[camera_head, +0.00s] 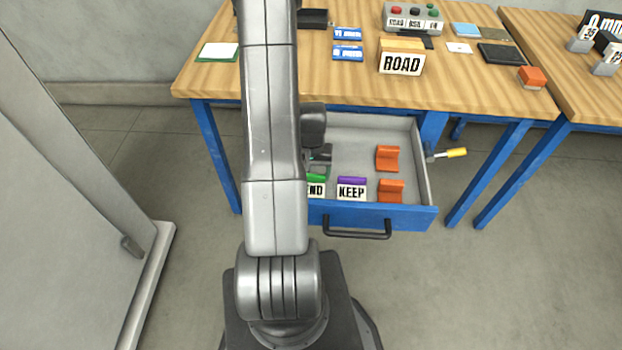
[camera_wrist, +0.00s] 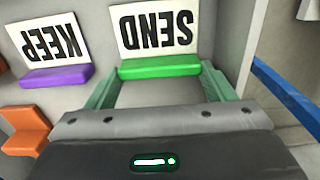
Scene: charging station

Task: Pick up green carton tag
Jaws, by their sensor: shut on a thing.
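The green carton tag (camera_wrist: 160,67) has a green base and a white plate reading "SEND", upside down in the wrist view. In the head view its green top (camera_head: 316,178) and part of its plate show in the open drawer, partly hidden behind my arm. My gripper (camera_wrist: 160,85) is over the drawer, its two fingers on either side of the green base and shut on it. In the head view my gripper (camera_head: 320,157) is largely hidden by my arm.
A purple tag (camera_head: 352,181) reading "KEEP" stands to the right, close by. Orange blocks (camera_head: 388,158) lie further right in the drawer. The blue drawer front (camera_head: 400,217) has a dark handle. A yellow-handled tool (camera_head: 455,153) sticks out at the drawer's right. The wooden table (camera_head: 290,88) is above.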

